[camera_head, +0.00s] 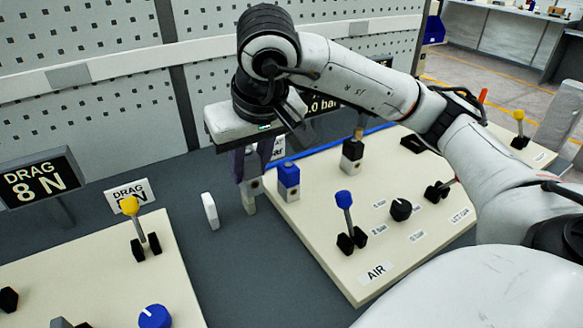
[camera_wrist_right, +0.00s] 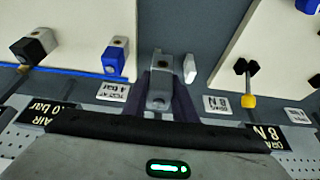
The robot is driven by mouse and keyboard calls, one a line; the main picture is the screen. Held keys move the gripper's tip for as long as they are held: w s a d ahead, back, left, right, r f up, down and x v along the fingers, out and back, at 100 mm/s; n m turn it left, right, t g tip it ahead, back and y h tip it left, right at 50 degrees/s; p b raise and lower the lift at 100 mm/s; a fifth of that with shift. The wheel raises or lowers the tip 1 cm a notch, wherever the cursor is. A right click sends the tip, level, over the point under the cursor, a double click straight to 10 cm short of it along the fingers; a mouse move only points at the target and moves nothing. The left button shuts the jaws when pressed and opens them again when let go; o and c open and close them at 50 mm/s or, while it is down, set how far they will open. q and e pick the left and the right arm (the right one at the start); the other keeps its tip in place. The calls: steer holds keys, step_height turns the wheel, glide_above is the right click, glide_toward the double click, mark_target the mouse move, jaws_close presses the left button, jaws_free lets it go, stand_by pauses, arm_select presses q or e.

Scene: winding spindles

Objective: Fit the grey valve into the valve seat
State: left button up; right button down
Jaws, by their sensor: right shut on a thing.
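The grey valve (camera_head: 249,201), a small upright block with a round mark on its face, is between the dark purple fingers of my right gripper (camera_head: 246,172). The gripper is shut on it and points down, just left of the right panel. In the right wrist view the valve (camera_wrist_right: 160,82) is between the fingertips (camera_wrist_right: 163,101). I cannot clearly make out the valve seat, nor whether the valve's lower end touches anything. My left gripper is not in view.
A blue-topped block (camera_head: 288,180) stands close right of the gripper, a black one (camera_head: 351,155) behind it. A small white upright piece (camera_head: 210,211) stands to the left. The right panel (camera_head: 335,270) and left panel (camera_head: 95,275) carry levers and knobs, with dark bench between.

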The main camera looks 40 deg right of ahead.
step_height(320, 180, down, 10)
steer(key=shift+w+r, duration=0.1)
steer(key=c, duration=1.9)
jaws_free()
steer(key=shift+b, duration=0.3)
steer(key=o, duration=0.4)
steer(key=shift+o, duration=0.2)
